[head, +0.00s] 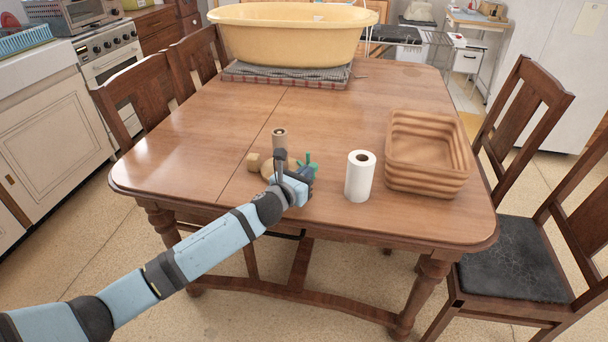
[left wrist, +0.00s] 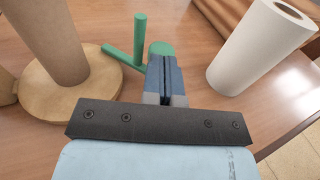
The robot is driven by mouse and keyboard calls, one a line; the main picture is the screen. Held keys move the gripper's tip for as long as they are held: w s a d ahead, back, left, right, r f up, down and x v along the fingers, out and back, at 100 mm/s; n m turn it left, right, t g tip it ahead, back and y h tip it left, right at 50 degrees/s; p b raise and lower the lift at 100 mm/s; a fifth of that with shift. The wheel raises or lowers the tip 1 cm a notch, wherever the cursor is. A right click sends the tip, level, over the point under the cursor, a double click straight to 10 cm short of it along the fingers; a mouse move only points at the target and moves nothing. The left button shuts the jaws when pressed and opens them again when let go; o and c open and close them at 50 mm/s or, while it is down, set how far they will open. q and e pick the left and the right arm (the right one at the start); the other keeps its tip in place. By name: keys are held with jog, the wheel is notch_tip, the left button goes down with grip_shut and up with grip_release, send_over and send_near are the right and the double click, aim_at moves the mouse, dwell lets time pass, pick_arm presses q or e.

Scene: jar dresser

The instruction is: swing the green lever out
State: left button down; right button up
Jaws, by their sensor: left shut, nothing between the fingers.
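The green lever (head: 308,162) is at the near side of the wooden table, partly hidden by my left gripper (head: 304,173). In the left wrist view the green lever (left wrist: 140,42) shows an upright peg, a thin bar running left toward a round tan base, and a wider round green end. The tan base (left wrist: 98,82) carries a brown upright cylinder (left wrist: 45,40), which also shows in the head view (head: 279,138). My left gripper's closed fingers (left wrist: 164,66) are empty, beside the bar and overlapping the round green end; I cannot tell whether they touch. My right gripper is not in view.
A white paper roll (head: 359,178) stands right of the lever, with a brown ribbed basket (head: 428,160) beyond it. A small tan block (head: 253,161) is left of the base. A yellow tub (head: 292,38) stands at the far end. The table's middle (head: 330,105) is clear.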

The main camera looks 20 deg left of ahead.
pick_arm(q)
jog(key=d+n+y, duration=0.1)
jog(key=y, duration=0.1)
jog(key=w+d+n+y, duration=0.1)
jog(key=n+y, duration=0.1)
jog(key=shift+w+d+t+p, duration=0.2)
jog(key=shift+t+p, duration=0.1)
jog(key=shift+w+d+n+y, duration=0.35)
jog(key=shift+n+y, duration=0.2)
jog(key=shift+y, duration=0.35)
jog(key=shift+w+d+n+y, duration=0.2)
jog(key=shift+w+n+y, duration=0.3)
jog(key=shift+y, duration=0.4)
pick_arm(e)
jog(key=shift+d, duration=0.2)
pick_arm(q)
jog(key=shift+s+p, duration=0.15)
jog(key=shift+p, duration=0.15)
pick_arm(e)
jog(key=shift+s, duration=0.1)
